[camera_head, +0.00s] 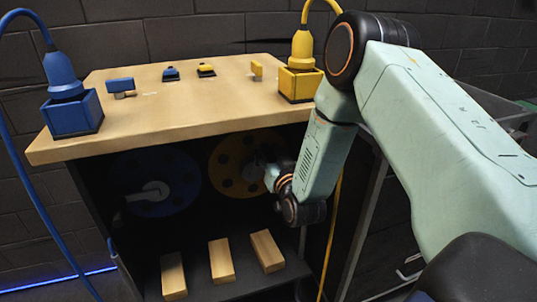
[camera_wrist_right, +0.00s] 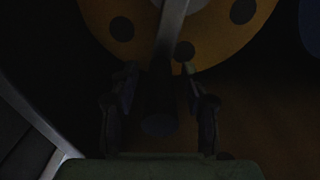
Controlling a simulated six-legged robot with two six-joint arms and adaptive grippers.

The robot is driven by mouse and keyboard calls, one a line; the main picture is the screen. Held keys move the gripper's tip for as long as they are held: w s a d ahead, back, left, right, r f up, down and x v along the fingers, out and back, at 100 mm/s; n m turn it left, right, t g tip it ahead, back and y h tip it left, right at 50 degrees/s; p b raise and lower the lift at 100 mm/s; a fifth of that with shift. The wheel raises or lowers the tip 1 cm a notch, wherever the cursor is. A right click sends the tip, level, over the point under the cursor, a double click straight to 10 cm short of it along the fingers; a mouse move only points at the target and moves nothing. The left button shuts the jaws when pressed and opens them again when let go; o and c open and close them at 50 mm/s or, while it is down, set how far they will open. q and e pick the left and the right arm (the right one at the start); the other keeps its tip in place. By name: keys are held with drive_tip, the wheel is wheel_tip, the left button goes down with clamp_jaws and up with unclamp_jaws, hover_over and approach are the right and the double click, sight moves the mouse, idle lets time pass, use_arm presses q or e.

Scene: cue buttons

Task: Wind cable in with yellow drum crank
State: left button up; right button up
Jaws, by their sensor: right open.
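The yellow drum (camera_head: 228,158), a disc with dark holes, is mounted in the shadowed bay under the tabletop. It fills the top of the right wrist view (camera_wrist_right: 105,18). Its pale crank arm (camera_wrist_right: 172,28) runs down from the hub to a dark handle (camera_wrist_right: 158,122). My right gripper (camera_wrist_right: 158,80) is open, its fingers on either side of the handle, with gaps showing; the view is dark. In the head view my right gripper (camera_head: 270,176) is small and partly hidden by its own wrist, beside the yellow drum's right part. My left gripper is not in view.
A blue drum (camera_head: 180,178) with a pale crank (camera_head: 148,191) is left of the yellow one. Several wooden blocks (camera_head: 221,260) sit below. The yellow cable (camera_head: 333,225) hangs at the right; blue (camera_head: 58,75) and yellow (camera_head: 303,48) plugs stand in boxes on the tabletop (camera_head: 190,105).

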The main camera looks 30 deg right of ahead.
drive_tip(key=shift+c, duration=0.4)
clamp_jaws()
